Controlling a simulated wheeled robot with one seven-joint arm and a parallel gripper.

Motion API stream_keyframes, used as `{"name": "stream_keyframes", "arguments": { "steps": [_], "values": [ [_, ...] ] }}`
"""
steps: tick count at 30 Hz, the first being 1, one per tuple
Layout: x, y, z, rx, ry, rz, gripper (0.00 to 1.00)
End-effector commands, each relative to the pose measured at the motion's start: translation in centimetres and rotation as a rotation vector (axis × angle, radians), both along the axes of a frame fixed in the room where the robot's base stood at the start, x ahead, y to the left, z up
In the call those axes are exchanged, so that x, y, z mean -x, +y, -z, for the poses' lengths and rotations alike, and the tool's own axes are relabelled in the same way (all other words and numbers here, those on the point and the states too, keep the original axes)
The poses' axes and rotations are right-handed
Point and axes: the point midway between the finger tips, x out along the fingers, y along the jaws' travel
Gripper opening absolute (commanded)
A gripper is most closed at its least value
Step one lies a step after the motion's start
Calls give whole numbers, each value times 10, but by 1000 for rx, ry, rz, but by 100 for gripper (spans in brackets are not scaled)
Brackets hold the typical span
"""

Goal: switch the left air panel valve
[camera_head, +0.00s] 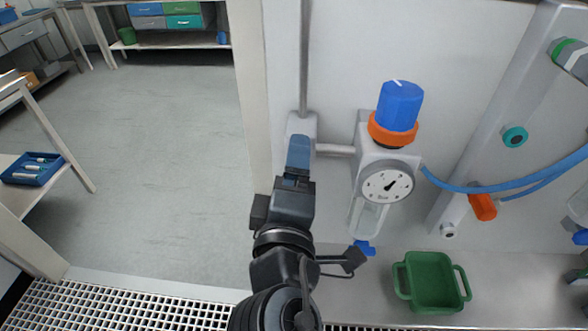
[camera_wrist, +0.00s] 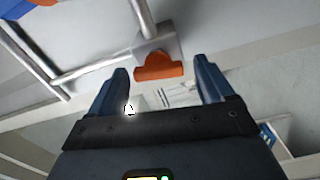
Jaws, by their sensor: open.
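The left air panel valve is a pale grey block (camera_head: 303,124) on the wall pipe, left of the regulator. Its orange handle (camera_wrist: 158,68) shows in the wrist view, lying crosswise in the picture. My gripper (camera_head: 298,152) hides the handle in the head view. In the wrist view my gripper (camera_wrist: 162,75) is open, with one blue finger on each side of the handle and gaps on both sides. The handle appears level with or just beyond the fingertips; I cannot tell the exact depth. No contact is visible.
The regulator with a blue knob (camera_head: 400,105) and a round gauge (camera_head: 388,185) stands close right of my gripper. A green basket (camera_head: 432,283) sits on the ledge below. Another orange handle (camera_head: 482,207) and blue hose (camera_head: 510,184) are farther right. Open floor lies left.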

Motion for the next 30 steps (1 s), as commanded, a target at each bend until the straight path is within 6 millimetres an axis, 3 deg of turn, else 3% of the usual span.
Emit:
{"name": "stream_keyframes", "arguments": {
  "steps": [8, 21, 30],
  "values": [
    [4, 0, 1, -1, 0, 0, 81],
    [66, 3, 2, -1, 0, -1, 81],
    [78, 2, 0, 0, 0, 1, 81]
  ]
}}
